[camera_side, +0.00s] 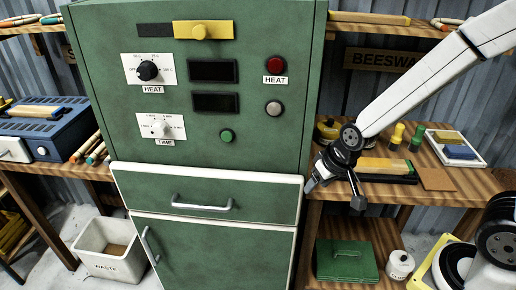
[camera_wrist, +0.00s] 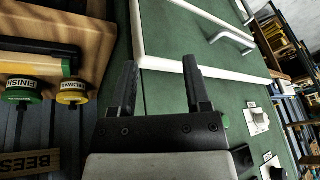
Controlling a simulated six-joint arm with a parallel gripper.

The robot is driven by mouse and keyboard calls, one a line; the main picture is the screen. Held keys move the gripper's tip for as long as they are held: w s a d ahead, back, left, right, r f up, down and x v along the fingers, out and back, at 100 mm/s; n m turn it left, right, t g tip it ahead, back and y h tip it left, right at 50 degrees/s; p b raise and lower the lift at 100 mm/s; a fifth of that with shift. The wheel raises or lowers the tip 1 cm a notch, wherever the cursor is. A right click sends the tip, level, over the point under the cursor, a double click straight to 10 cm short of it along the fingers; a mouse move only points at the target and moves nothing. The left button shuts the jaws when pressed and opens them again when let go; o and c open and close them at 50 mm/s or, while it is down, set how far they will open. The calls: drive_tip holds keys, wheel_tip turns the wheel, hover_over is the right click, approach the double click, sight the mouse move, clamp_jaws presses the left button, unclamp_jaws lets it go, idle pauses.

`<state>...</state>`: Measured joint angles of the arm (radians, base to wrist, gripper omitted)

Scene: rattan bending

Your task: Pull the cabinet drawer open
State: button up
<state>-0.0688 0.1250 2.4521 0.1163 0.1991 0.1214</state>
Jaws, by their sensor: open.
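The green cabinet's drawer (camera_side: 225,194) has a white edge and appears shut, flush above a lower door. Its silver bar handle (camera_side: 202,204) lies across the drawer front; in the wrist view the handle (camera_wrist: 231,35) is at the upper right. My gripper (camera_side: 335,188) is beside the cabinet's right edge, to the right of the drawer and apart from the handle. In the wrist view my gripper (camera_wrist: 162,80) shows two separated black fingers with nothing between them. The fingers point toward the drawer's white edge.
A wooden bench (camera_side: 470,185) with tins, a tray (camera_side: 455,148) and a brown pad is right of the cabinet. A lower door (camera_side: 215,255) with its own handle (camera_side: 149,245) is under the drawer. A white waste bin (camera_side: 106,248) stands on the floor at left.

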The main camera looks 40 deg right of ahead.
drive_tip(key=w+a+f+m+t, duration=0.1)
drive_tip(key=w+a+m+t, duration=0.1)
drive_tip(key=w+a+m, duration=0.3)
drive_tip(key=w+a+f+t, duration=0.1)
drive_tip(key=w+a+t, duration=0.15)
drive_tip(key=w, duration=0.45)
drive_tip(key=m+t+h, duration=0.2)
drive_tip(key=m+t, duration=0.2)
drive_tip(key=m, duration=0.6)
hover_over(201, 209)
drive_tip(key=s+d, duration=0.1)
drive_tip(key=s, duration=0.2)
wheel_tip(201, 209, down, 7)
drive_tip(key=s+a+f+m+t+h, duration=0.2)
drive_tip(key=s+a+f+m+h, duration=0.1)
drive_tip(key=f+m, duration=0.3)
drive_tip(key=shift+a+m+h, duration=0.25)
drive_tip(key=shift+m+h, duration=0.05)
drive_tip(key=shift+h, duration=0.5)
drive_tip(key=shift+f, duration=0.1)
drive_tip(key=shift+x, duration=3.8)
clamp_jaws()
